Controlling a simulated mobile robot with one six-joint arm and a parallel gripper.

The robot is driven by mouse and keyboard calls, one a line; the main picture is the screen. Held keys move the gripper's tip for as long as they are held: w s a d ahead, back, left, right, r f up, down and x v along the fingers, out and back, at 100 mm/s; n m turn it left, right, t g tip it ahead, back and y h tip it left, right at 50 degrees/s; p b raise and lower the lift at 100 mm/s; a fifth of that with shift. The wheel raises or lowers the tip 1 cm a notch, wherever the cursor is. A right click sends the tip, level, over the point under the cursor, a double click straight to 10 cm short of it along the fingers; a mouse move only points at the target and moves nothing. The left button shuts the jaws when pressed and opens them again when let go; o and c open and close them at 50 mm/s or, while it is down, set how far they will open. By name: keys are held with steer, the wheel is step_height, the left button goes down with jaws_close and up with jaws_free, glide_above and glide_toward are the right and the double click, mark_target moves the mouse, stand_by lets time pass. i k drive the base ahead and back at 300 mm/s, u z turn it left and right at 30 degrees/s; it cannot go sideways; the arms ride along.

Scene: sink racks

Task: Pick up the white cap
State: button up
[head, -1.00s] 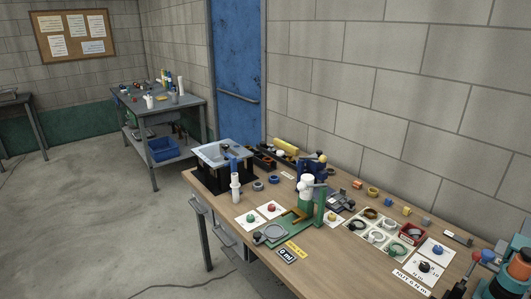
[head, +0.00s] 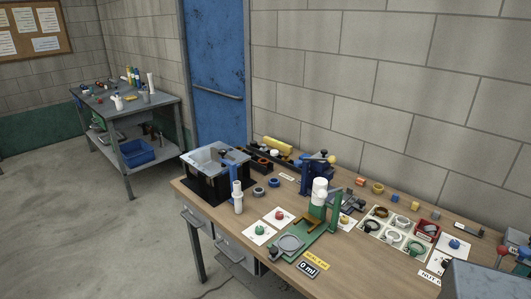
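A smaller white piece (head: 274,153) lies at the back by the yellow cylinder. A white upright bottle-like thing (head: 238,198) stands by the sink, near the bench's left side. My gripper is not in view, and nothing is seen touching any of these white things.
A grey block (head: 487,281) fills the lower right corner. A second table (head: 108,101) stands behind at left; the floor between is clear.

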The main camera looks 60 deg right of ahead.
mark_target(274, 153)
steer(key=z, duration=0.15)
steer(key=i, duration=0.75)
steer(key=z, duration=0.9)
steer(key=i, duration=0.8)
steer(key=z, duration=0.6)
